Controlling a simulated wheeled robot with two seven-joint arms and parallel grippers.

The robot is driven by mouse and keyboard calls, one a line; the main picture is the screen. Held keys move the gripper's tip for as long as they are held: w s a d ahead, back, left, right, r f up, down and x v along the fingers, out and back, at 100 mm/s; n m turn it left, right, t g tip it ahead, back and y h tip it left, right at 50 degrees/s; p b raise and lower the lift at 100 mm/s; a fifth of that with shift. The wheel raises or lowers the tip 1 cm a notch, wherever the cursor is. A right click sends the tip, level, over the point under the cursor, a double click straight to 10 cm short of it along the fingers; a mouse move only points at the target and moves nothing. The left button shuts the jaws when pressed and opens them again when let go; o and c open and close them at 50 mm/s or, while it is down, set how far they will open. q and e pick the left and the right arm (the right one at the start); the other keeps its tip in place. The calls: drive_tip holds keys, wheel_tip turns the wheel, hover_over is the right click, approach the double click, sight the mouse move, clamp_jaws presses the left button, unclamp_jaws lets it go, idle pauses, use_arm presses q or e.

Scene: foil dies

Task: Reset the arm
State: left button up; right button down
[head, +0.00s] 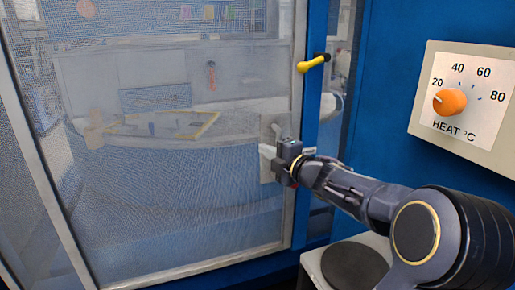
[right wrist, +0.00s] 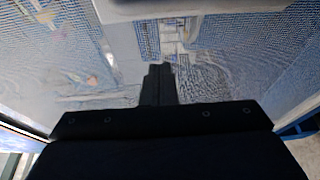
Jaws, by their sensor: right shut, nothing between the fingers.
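My right arm (head: 365,195) reaches in from the right in the head view. Its gripper (head: 268,152) is in front of the mesh door (head: 180,220), near the door's right frame, beside a grey handle-like piece (head: 277,130). I cannot tell whether it touches the door. In the right wrist view the gripper (right wrist: 158,75) shows as a dark shape, its fingers together and empty, with the mesh filling the view ahead. My left gripper is not in view.
A yellow handle (head: 313,63) sticks out at the door frame's upper right. A heat panel (head: 427,110) with an orange knob (head: 449,102) is on the blue wall at right. A pale box with a dark round top (head: 354,266) stands below my arm.

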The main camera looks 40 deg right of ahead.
drive_tip(key=s, duration=0.2)
drive_tip(key=shift+s+a, duration=0.2)
drive_tip(key=shift+s, duration=0.1)
drive_tip(key=shift+r, duration=0.1)
drive_tip(key=s+a+f+m+g+y+p, duration=0.1)
drive_tip(key=s+a+f+m+g, duration=0.3)
drive_tip(key=a, duration=0.5)
drive_tip(key=s+a+f+m+g+y+p, duration=0.1)
drive_tip(key=s+a+f+m+g, duration=0.3)
drive_tip(key=s+a+m, duration=0.5)
drive_tip(key=s+a+f+m+g+y+p, duration=0.1)
drive_tip(key=s+a+f+m+g, duration=0.3)
drive_tip(key=s, duration=0.6)
drive_tip(key=a+f+m+y, duration=0.1)
drive_tip(key=a+f+m, duration=0.1)
drive_tip(key=a+f, duration=0.1)
drive_tip(key=shift+a+f, duration=0.4)
drive_tip(key=shift+a, duration=0.5)
